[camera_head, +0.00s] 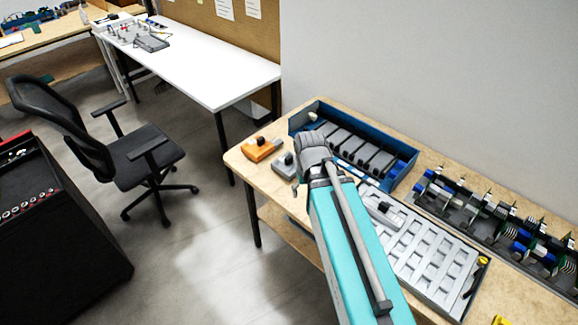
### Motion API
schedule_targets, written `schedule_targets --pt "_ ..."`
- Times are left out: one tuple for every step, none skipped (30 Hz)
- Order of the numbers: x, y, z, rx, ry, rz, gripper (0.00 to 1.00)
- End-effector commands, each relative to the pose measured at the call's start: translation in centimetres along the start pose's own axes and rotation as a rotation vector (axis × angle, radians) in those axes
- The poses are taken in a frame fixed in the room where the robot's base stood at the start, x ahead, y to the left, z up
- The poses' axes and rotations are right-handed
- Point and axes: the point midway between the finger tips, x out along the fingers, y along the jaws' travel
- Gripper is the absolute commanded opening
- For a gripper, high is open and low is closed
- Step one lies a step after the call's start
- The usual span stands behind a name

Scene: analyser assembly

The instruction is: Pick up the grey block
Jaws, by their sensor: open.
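My gripper (297,187) is mostly hidden below and behind the wrist; only a small part shows, close to the grey block's near side. It is open, and I see nothing held. I cannot tell whether it touches the block.
A blue bin (405,174) with several dark modules stands behind my wrist. A grey slotted tray (432,255) lies to the right, with a grey part on its far left end. A rack of circuit boards (500,225) runs along the wall. The bench's left edge is close to the blocks.

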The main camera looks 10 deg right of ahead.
Motion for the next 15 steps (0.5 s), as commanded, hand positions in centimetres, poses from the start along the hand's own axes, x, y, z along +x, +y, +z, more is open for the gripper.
schedule_targets --pt "0.0 0.0 -1.2 -0.015 0.000 0.000 0.89" --pt "0.0 0.0 -1.8 -0.026 0.000 0.000 0.89" --pt "-0.1 -0.1 -2.7 -0.037 0.000 0.000 0.89" --pt "-0.1 -0.1 -3.5 -0.051 0.000 0.000 0.89" --pt "-0.1 -0.1 -4.3 -0.067 0.000 0.000 0.89" --pt "-0.1 -0.1 -5.6 -0.092 0.000 0.000 0.89" --pt "-0.1 -0.1 -6.6 -0.111 0.000 0.000 0.89" --pt "-0.1 -0.1 -7.6 -0.132 0.000 0.000 0.89" --pt "-0.2 0.0 -9.1 -0.162 0.000 0.000 0.89" --pt "-0.2 0.0 -10.2 -0.185 0.000 0.000 0.89" --pt "-0.2 0.0 -11.3 -0.209 0.000 0.000 0.89" --pt "-0.2 0.1 -12.9 -0.241 0.000 0.000 0.89" --pt "-0.2 0.1 -14.1 -0.266 0.001 -0.001 0.89" --pt "-0.3 0.1 -15.2 -0.292 0.001 -0.001 0.89" --pt "-0.3 0.2 -16.8 -0.325 0.001 -0.001 0.89"
